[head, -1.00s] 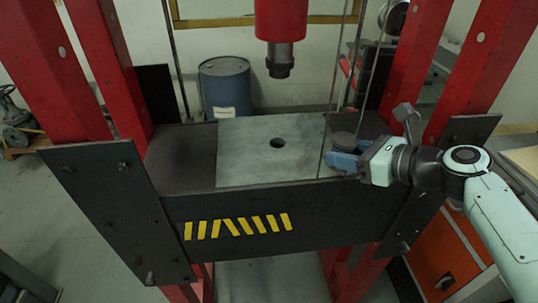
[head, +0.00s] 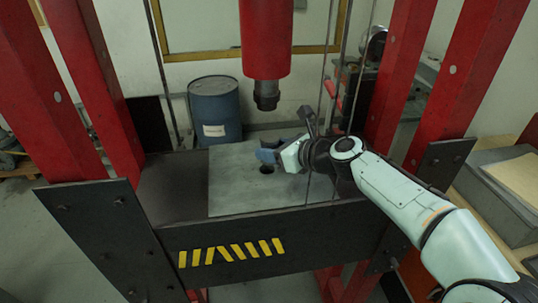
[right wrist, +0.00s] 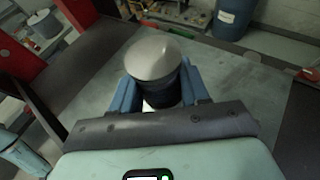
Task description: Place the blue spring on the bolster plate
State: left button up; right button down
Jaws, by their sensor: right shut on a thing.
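My right gripper (head: 268,155) is shut on a short upright cylinder over the middle of the grey bolster plate (head: 232,188), by its round hole. In the right wrist view the cylinder (right wrist: 153,58) has a flat grey round top and a dark body, between the blue fingers (right wrist: 160,95). I take it as the spring; no coils or clear blue show on it. In the head view the fingers mostly hide it. I cannot tell whether its underside touches the plate. My left gripper is not in view.
The red press ram (head: 267,45) with its dark tip (head: 265,95) hangs above the plate, close behind my right gripper. Red posts (head: 95,100) stand on both sides and thin rods run down beside the plate. A blue drum (head: 215,108) stands behind.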

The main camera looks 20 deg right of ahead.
jog(key=shift+w+a+r, duration=0.15)
jog(key=shift+w+a, duration=0.05)
jog(key=shift+w, duration=0.05)
notch_tip(320, 180, down, 4)
jog(key=shift+w+f+b, duration=0.1)
jog(key=shift+w+b, duration=0.05)
jog(key=shift+b, duration=0.7)
jog(key=shift+s+r, duration=0.35)
jog(key=shift+w+f, duration=0.25)
jog(key=shift+w, duration=0.05)
jog(key=c, duration=0.8)
grip_release()
jog(key=shift+w+f, duration=0.1)
jog(key=shift+c, duration=0.2)
jog(key=o, duration=0.3)
jog(key=shift+s, duration=0.25)
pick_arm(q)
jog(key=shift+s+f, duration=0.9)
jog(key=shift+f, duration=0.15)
pick_arm(e)
jog(key=shift+w, duration=0.1)
